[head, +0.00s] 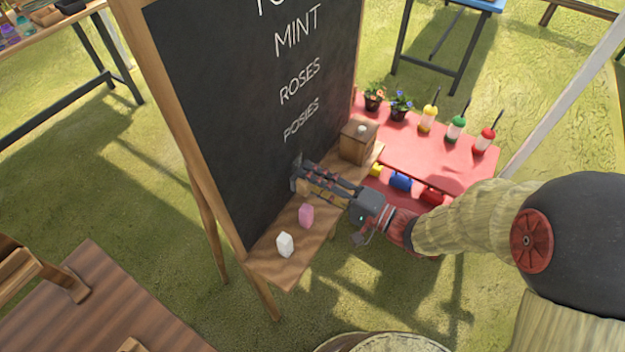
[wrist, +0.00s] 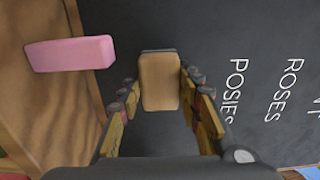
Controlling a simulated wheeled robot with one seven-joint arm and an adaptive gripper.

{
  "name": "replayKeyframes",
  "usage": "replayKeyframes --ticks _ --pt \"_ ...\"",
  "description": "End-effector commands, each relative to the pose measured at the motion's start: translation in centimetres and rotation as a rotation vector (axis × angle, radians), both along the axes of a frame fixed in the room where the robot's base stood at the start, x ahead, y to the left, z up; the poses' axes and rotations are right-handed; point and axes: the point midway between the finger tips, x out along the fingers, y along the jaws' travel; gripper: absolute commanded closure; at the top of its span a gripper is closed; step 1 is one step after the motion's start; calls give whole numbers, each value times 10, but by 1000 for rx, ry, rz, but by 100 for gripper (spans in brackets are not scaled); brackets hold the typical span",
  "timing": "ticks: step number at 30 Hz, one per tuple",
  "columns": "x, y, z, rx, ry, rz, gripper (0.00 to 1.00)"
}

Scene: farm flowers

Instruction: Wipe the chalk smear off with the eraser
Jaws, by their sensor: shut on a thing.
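My gripper (head: 306,178) is shut on the eraser, a tan block with a grey face, which shows between the fingers in the wrist view (wrist: 160,82). The eraser's grey face points towards the blackboard (head: 235,110), low on the board below the word POSIES. I cannot tell whether it touches the board. A faint pale mark (head: 297,160) shows just above the gripper tips in the head view and may be part of the chalk smear. No clear smear shows in the wrist view, where the eraser and fingers cover part of the board.
On the wooden ledge (head: 272,268) below the board stand a pink block (head: 306,215), a white block (head: 285,244) and a wooden box (head: 358,140). The pink block also shows in the wrist view (wrist: 70,54). A red table (head: 450,165) with pots and bottles stands behind.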

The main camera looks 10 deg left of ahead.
Motion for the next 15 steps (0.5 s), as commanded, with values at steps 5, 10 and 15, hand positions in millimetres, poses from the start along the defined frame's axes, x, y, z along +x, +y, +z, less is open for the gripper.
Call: replayKeyframes --ticks 5,10,15 --pt "1 3 0 0 0 0 86" --pt "3 6 0 0 0 0 86" --pt "4 9 0 0 0 1 86"
